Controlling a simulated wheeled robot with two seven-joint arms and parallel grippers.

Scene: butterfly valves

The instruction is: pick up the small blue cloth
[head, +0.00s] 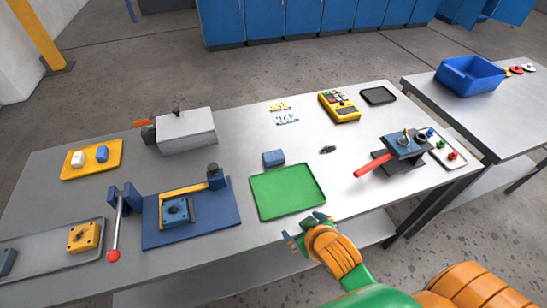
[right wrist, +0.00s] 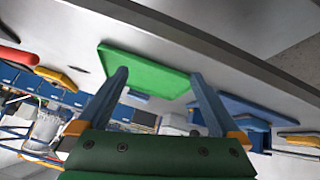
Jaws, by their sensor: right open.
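The small blue cloth (head: 274,158) lies folded on the grey table, just behind the far left edge of the green tray (head: 288,191). In the right wrist view a blue patch (right wrist: 139,96) beside the green tray (right wrist: 146,71) looks like this cloth, partly hidden by the tray. My right gripper (head: 307,231) is open and empty at the table's front edge, in front of the tray and apart from the cloth. My left gripper is not in view.
Right of the cloth lies a small dark object (head: 327,150). A black valve fixture with a red handle (head: 374,166) stands further right. A blue mat (head: 190,213) with a clamped part lies left of the tray. A grey box-shaped device (head: 185,131) stands behind left.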

